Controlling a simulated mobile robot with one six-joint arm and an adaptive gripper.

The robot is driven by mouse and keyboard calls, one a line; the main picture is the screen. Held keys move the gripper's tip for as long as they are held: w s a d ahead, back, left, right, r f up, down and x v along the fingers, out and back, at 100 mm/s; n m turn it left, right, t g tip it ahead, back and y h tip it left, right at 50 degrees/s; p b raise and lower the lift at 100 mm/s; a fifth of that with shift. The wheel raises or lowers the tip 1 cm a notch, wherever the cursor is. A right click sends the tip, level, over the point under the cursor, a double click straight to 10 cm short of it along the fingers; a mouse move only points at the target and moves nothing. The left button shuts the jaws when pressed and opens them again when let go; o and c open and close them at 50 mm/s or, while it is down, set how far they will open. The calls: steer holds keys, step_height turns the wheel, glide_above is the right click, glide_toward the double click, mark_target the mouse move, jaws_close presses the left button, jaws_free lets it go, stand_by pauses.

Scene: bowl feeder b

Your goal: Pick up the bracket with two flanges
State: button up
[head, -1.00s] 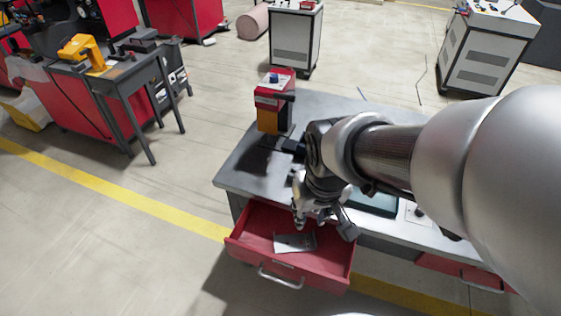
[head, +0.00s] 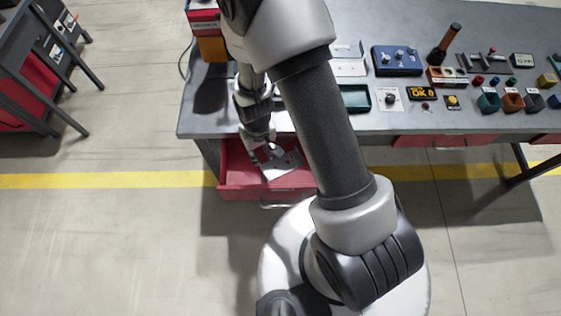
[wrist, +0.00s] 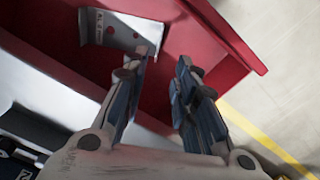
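The bracket (wrist: 118,30) is a pale metal plate with bent-up edges and small holes. It lies in the open red drawer (wrist: 215,35), at the top of the wrist view. In the head view the bracket (head: 284,165) is partly hidden by my gripper (head: 268,152). In the wrist view my gripper (wrist: 165,62) is open, its two fingers apart with nothing between them. The left fingertip overlaps the bracket's right edge in the picture; I cannot tell whether they touch.
The grey bench (head: 450,122) stands above the drawer. On it are pale metal pieces (head: 348,66), a blue box (head: 398,60), a teal tray (head: 354,98) and several small bins (head: 512,103). The drawer walls stand close around my gripper. Open floor lies in front.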

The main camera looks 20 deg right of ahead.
step_height(320, 180, down, 7)
steer(key=shift+f+b, duration=0.1)
steer(key=shift+b, duration=0.9)
steer(key=shift+w+f+b, duration=0.2)
steer(key=shift+f+b, duration=0.45)
steer(key=shift+f, duration=0.9)
steer(key=shift+w+f+b, duration=0.15)
steer(key=shift+f+b, duration=0.45)
steer(key=shift+f, duration=0.9)
steer(key=shift+r, duration=0.1)
steer(key=shift+c, duration=0.6)
jaws_close()
